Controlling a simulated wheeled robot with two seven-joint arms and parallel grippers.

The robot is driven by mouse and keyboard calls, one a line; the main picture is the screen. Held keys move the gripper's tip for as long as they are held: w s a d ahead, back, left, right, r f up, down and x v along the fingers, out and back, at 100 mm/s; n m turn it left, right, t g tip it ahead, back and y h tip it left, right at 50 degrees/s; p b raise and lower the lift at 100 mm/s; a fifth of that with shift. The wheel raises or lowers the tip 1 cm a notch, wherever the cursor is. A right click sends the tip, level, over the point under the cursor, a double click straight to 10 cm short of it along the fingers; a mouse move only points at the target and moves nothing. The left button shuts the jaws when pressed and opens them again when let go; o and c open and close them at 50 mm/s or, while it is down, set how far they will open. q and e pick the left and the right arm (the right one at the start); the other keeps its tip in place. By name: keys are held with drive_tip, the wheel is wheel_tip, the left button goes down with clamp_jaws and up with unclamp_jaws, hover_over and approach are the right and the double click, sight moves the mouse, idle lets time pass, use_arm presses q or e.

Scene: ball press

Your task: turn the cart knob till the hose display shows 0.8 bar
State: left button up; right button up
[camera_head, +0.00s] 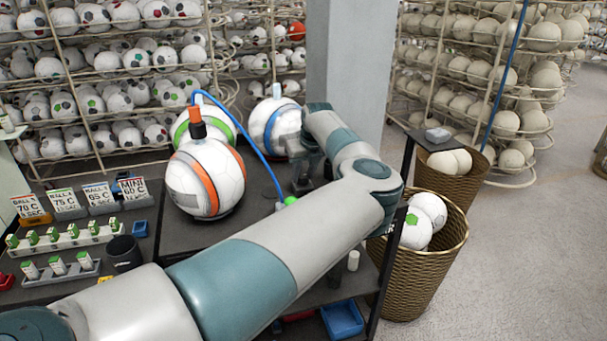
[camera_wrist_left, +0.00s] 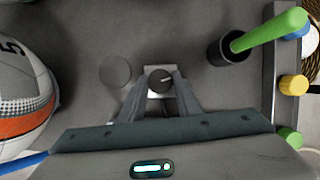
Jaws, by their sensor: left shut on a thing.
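The cart knob (camera_wrist_left: 160,79) is a small dark round knob with a pale pointer line, on a light base, in the left wrist view. My left gripper (camera_wrist_left: 160,88) is shut on it, one finger on each side. In the head view my left gripper (camera_head: 303,183) is at the cart top, and my arm hides the knob. A white ball with orange and grey bands (camera_head: 205,178) sits on the cart with an orange-and-black fitting (camera_head: 197,123) on top. A blue hose (camera_head: 245,132) arches from there. No readable pressure display shows. My right gripper is not in view.
More balls stand behind, one with a blue band (camera_head: 276,127). A dark cup with a green-handled tool (camera_wrist_left: 262,36) is right of the knob. Price cards (camera_head: 65,203) and small bottles line the left. Wicker baskets (camera_head: 425,262) of balls stand right of the cart.

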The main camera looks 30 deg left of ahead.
use_arm(q)
drive_tip(key=shift+f+b, duration=0.2)
drive_tip(key=shift+b, duration=0.35)
drive_tip(key=n+g+b, duration=0.1)
drive_tip(key=n+b, duration=0.2)
drive_tip(key=b, duration=0.1)
drive_tip(key=shift+w+y+b, duration=0.15)
drive_tip(key=shift+y+b, duration=0.25)
drive_tip(key=shift+r+n+g+b, duration=0.2)
drive_tip(key=shift+n+g+b, duration=0.3)
drive_tip(key=shift+n+b, duration=0.7)
drive_tip(key=o, duration=1.1)
drive_tip(key=shift+c, duration=0.2)
drive_tip(key=shift+d, duration=0.1)
drive_tip(key=shift+r, duration=0.2)
